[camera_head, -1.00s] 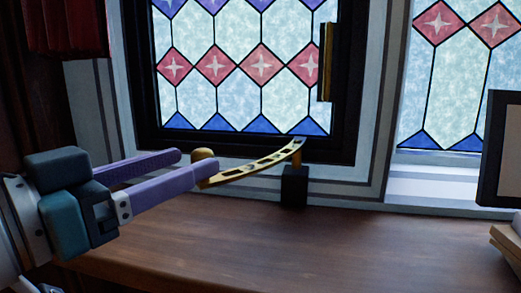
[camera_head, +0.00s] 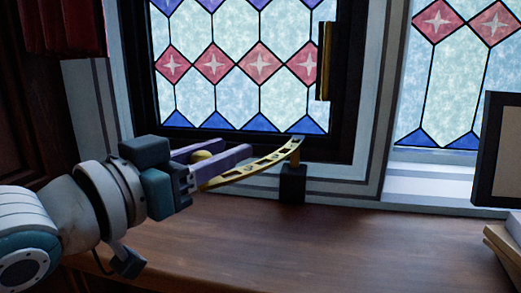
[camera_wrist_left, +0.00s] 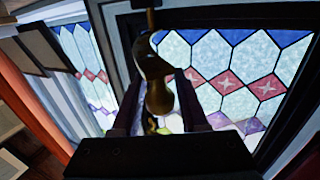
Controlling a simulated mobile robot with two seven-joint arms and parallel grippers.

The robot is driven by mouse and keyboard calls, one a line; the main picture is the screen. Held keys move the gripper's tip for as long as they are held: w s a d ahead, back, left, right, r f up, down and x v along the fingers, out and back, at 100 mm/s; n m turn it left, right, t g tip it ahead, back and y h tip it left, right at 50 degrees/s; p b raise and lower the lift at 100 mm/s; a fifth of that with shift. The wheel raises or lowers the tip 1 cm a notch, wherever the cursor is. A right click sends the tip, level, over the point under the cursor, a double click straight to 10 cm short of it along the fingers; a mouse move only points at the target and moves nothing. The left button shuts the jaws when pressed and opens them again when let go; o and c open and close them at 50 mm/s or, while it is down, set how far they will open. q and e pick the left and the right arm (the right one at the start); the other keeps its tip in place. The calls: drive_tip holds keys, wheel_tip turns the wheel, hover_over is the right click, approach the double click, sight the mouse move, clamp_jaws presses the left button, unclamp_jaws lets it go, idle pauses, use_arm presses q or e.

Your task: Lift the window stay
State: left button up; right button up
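The window stay (camera_head: 265,160) is a curved brass bar with several holes. Its far end sits on a pin above a black block (camera_head: 292,188) on the sill, and its near end carries a round brass knob (camera_head: 201,155). My left gripper (camera_head: 233,149) is open, with its two purple fingers on either side of the knob end. In the left wrist view the brass stay (camera_wrist_left: 158,98) lies between the fingers, with gaps beside it. Whether a finger touches it I cannot tell. My right gripper is not in view.
A dark-framed stained-glass window (camera_head: 235,65) stands behind the stay, with a brass handle (camera_head: 324,62) on its right side. The wooden surface (camera_head: 260,240) below is clear. A dark frame (camera_head: 497,150) and stacked books (camera_head: 505,245) are at the right.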

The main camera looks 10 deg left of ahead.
use_arm(q)
clamp_jaws()
idle(1.0)
